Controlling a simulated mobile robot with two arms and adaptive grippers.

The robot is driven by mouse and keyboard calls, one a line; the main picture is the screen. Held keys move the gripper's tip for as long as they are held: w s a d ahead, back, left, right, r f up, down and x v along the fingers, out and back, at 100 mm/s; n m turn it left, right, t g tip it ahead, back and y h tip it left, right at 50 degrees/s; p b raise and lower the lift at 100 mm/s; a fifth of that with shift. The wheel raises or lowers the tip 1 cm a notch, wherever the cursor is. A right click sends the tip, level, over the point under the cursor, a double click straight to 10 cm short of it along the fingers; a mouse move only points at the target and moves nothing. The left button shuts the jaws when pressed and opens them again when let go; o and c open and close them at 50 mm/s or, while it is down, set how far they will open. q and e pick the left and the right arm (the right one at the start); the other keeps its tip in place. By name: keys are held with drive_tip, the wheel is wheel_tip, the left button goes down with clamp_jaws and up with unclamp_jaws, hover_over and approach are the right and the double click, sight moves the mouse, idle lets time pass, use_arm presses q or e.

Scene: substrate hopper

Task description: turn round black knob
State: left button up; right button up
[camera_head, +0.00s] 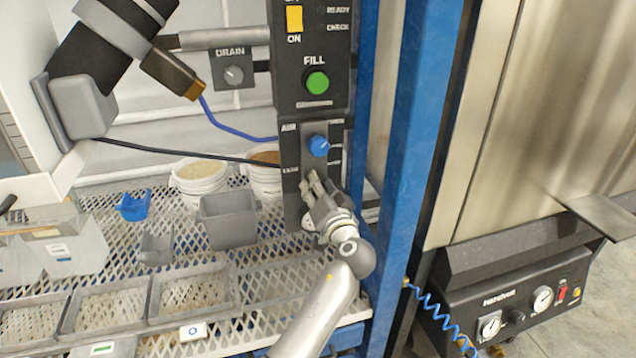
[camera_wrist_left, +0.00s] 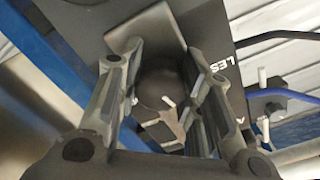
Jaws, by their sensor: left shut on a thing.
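The round black knob (camera_wrist_left: 160,82) shows in the left wrist view, on the dark panel between the two fingers. In the head view it is hidden behind my left gripper (camera_head: 314,190). My left gripper (camera_wrist_left: 163,95) is shut on the knob, with one finger on each side of it. The lower control panel (camera_head: 291,210) is dark and upright, with white lettering and a blue knob (camera_head: 318,145) above the gripper. My right gripper is in neither view.
A blue post (camera_head: 408,150) stands close to the right of my left arm. Above are a green FILL button (camera_head: 316,82), a yellow switch (camera_head: 294,19) and a DRAIN knob (camera_head: 233,75). Grey bins (camera_head: 229,219) and white tubs (camera_head: 200,178) stand on the mesh shelf to the left.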

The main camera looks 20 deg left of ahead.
use_arm(q)
drive_tip(key=shift+r+m, duration=0.25)
drive_tip(key=shift+m, duration=0.25)
drive_tip(key=m+p, duration=0.2)
drive_tip(key=shift+m, duration=0.3)
drive_tip(key=m+p, duration=0.3)
drive_tip(key=m, duration=0.2)
drive_tip(key=shift+f+m+p, duration=0.1)
drive_tip(key=shift+m+p, duration=0.25)
drive_tip(key=shift+m, duration=0.05)
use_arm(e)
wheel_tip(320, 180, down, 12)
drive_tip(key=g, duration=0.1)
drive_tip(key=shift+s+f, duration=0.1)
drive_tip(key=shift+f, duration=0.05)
use_arm(q)
drive_tip(key=o, duration=1)
drive_tip(key=shift+w+d+f, duration=0.1)
drive_tip(key=shift+o, duration=0.2)
drive_tip(key=shift+f, duration=0.1)
